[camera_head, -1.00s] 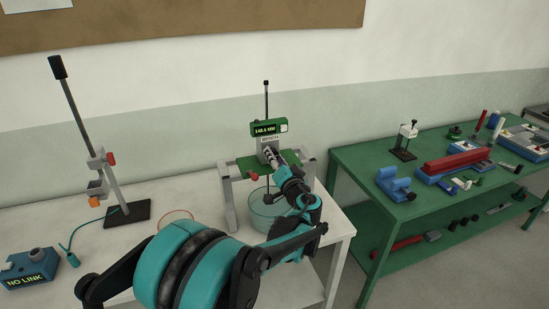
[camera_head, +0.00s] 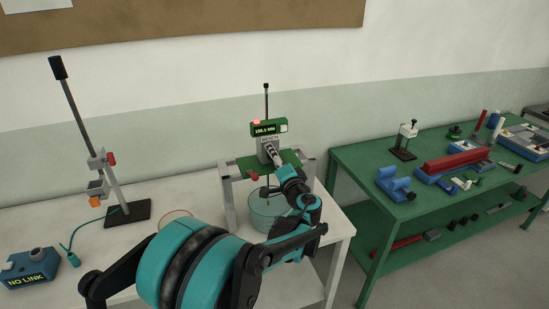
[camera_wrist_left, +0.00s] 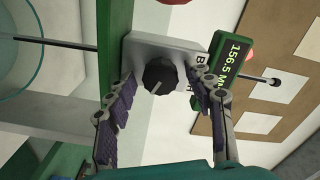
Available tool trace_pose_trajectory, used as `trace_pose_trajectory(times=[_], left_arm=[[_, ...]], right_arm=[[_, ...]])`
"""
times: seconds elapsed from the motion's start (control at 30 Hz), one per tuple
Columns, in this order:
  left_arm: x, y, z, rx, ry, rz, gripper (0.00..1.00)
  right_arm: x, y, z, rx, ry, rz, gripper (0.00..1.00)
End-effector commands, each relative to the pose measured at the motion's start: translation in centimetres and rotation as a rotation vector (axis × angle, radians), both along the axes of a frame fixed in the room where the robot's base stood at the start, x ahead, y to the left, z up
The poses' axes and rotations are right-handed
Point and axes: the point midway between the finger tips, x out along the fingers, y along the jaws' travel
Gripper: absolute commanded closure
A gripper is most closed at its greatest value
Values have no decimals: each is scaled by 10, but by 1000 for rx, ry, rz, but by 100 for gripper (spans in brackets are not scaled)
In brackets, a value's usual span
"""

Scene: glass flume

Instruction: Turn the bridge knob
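The bridge knob (camera_wrist_left: 159,76) is round and black with a pale mark, on the face of a grey block (camera_wrist_left: 130,50). My left gripper (camera_wrist_left: 162,82) is open, with one finger on each side of the knob. A gap shows between each finger and the knob. In the head view my left gripper (camera_head: 271,154) is at the grey block, and the knob is hidden there. The green display box (camera_head: 268,128) above the block shows a number; in the wrist view the display (camera_wrist_left: 236,57) reads 156.5 MM. My right gripper is not in view.
A grey frame (camera_head: 228,195) with a green crossbar (camera_head: 247,166) and red handle (camera_head: 252,177) surrounds a glass vessel (camera_head: 262,212). A tall stand (camera_head: 127,212) and blue NO LINK box (camera_head: 35,268) are left. A green bench (camera_head: 355,165) with tools is right.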

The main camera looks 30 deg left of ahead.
Motion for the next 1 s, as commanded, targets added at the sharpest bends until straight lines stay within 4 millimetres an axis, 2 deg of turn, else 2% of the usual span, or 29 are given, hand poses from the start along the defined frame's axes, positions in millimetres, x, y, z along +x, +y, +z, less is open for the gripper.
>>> trace_pose_trajectory(times=[0.23,0.37,0.8,1.0], left_arm=[[0,0,0,-1,-1,0,46],[-6,-8,0,-1,-1,-2,46],[-63,-75,0,0,0,-4,46],[-76,-90,0,0,0,-1,46]], right_arm=[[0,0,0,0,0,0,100],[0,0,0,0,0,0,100],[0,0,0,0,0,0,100],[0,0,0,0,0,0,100]])
